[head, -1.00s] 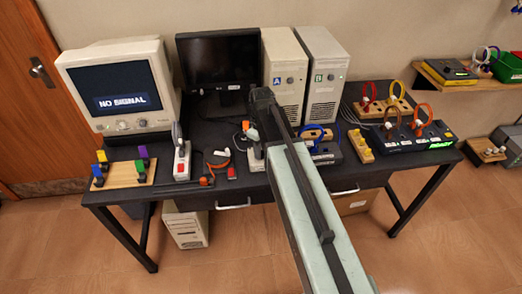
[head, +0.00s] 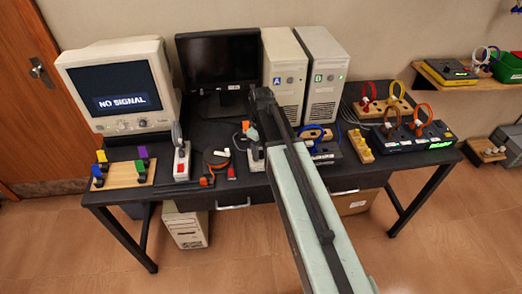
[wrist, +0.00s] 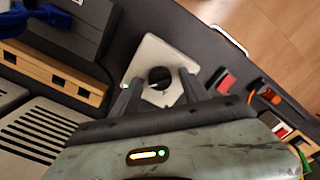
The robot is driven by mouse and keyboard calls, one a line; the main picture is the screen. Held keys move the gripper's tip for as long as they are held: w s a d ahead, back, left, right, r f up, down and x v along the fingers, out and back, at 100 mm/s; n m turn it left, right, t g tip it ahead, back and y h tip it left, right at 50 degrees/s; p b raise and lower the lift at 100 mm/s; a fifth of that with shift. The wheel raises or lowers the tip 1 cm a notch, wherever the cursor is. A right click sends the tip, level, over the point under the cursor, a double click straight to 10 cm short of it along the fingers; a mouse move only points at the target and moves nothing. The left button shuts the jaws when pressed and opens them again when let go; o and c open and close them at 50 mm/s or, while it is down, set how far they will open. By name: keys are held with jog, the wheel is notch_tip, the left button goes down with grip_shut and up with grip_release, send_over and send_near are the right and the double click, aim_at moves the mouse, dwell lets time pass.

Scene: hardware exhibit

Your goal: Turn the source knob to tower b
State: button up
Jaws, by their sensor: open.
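A pale switch box (wrist: 152,50) with a round black knob (wrist: 160,77) lies below my gripper (wrist: 160,80) in the wrist view. The open fingers stand on either side of the knob; I cannot tell whether they touch it. The knob's pointer and markings are not readable. In the head view the box (head: 255,160) is mostly hidden behind my arm. Tower A (head: 284,75), with a blue badge, and tower B (head: 320,80), with a green badge and a small green light, stand at the back of the desk. The old monitor (head: 118,88) reads NO SIGNAL.
A red rocker switch (wrist: 224,81) lies close to the box. A lever switch (head: 181,162) and a board with coloured clips (head: 122,173) stand to the left. The dark desk is crowded.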

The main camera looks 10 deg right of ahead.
aim_at(261, 151)
notch_tip(261, 151, up, 8)
jog(key=p, duration=0.7)
jog(key=shift+p, duration=0.4)
jog(key=shift+f, duration=0.15)
jog(key=shift+s, duration=0.3)
jog(key=s+m, duration=0.7)
jog(key=s, duration=0.4)
jog(key=shift+m, duration=0.4)
